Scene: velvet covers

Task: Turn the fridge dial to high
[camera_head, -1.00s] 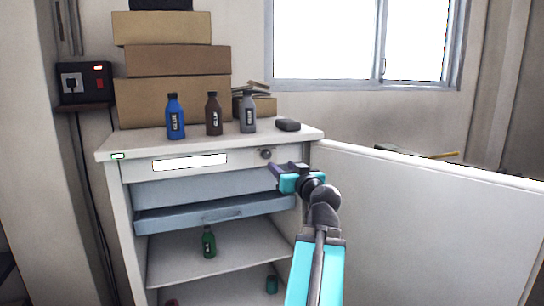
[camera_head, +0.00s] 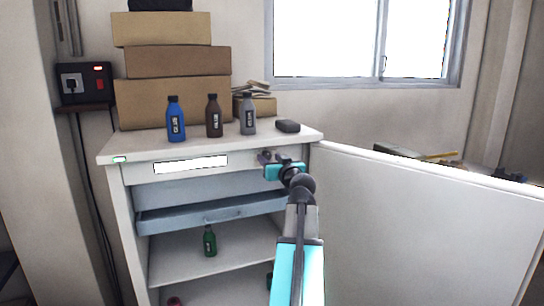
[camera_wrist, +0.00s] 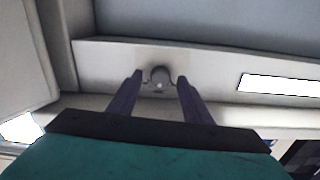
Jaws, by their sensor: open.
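The fridge (camera_head: 115,210) stands open, with a light front strip along its top. The dial (camera_wrist: 160,75) is a small grey round knob on that strip, seen in the wrist view between my fingertips. My gripper (camera_wrist: 159,84) is open, with one purple finger on each side of the dial. I cannot tell whether the fingers touch it. In the head view my gripper (camera_head: 274,158) is at the right end of the strip and largely covers the dial. The dial's setting marks cannot be read.
Blue (camera_head: 176,120), brown (camera_head: 214,117) and grey (camera_head: 248,115) bottles stand on the fridge top beside a small black object (camera_head: 288,126). Stacked boxes (camera_head: 170,103) are behind. The open door (camera_head: 430,215) extends right. A green bottle (camera_head: 210,242) is on a shelf inside.

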